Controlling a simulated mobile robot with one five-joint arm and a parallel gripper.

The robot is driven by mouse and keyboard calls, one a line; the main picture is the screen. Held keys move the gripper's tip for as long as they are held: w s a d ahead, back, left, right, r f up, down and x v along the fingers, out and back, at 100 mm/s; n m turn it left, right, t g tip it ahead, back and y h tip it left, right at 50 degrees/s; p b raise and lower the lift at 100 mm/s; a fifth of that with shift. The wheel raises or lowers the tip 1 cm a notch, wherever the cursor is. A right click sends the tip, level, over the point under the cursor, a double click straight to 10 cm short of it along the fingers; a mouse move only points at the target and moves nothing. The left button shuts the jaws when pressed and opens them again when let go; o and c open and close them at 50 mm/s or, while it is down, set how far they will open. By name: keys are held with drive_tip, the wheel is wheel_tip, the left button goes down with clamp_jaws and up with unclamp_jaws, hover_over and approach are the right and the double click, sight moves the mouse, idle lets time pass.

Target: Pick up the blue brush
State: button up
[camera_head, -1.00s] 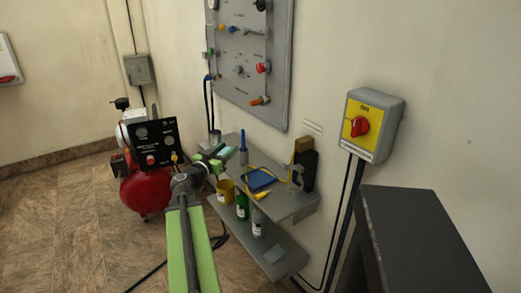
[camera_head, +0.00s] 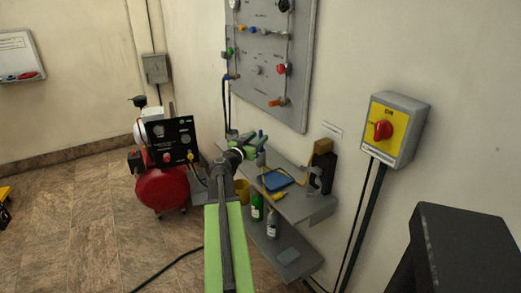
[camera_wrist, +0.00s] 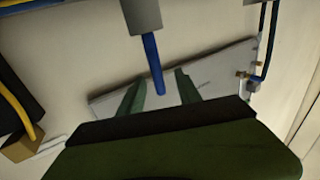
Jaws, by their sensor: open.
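The blue brush (camera_wrist: 152,62) shows in the wrist view as a blue handle running out of a grey block-like part (camera_wrist: 141,15) at the top edge. Whether that part is a holder or part of the brush I cannot tell. My gripper (camera_wrist: 160,80) is open, its two green fingers apart, with the handle's end showing in the gap between them. No contact is visible. In the head view my gripper (camera_head: 251,145) is over the back of the shelf (camera_head: 310,208), at the brush, which is mostly hidden behind the fingers there.
On the shelf lie a blue pad (camera_head: 277,178) and a yellow cable, with a dark block (camera_head: 323,170) to the right. A green bottle (camera_head: 257,207) and a white bottle (camera_head: 272,225) stand on the lower shelf. A grey panel (camera_head: 268,60) hangs above; a red compressor (camera_head: 162,187) stands left.

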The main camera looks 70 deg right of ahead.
drive_tip(key=d, duration=0.2)
drive_tip(key=s+d, duration=0.1)
drive_tip(key=d, duration=0.2)
drive_tip(key=shift+s+d, duration=0.2)
drive_tip(key=shift+d, duration=0.1)
drive_tip(key=shift+w+a, duration=0.1)
drive_tip(key=shift+a, duration=0.05)
drive_tip(key=shift+c, duration=0.2)
clamp_jaws()
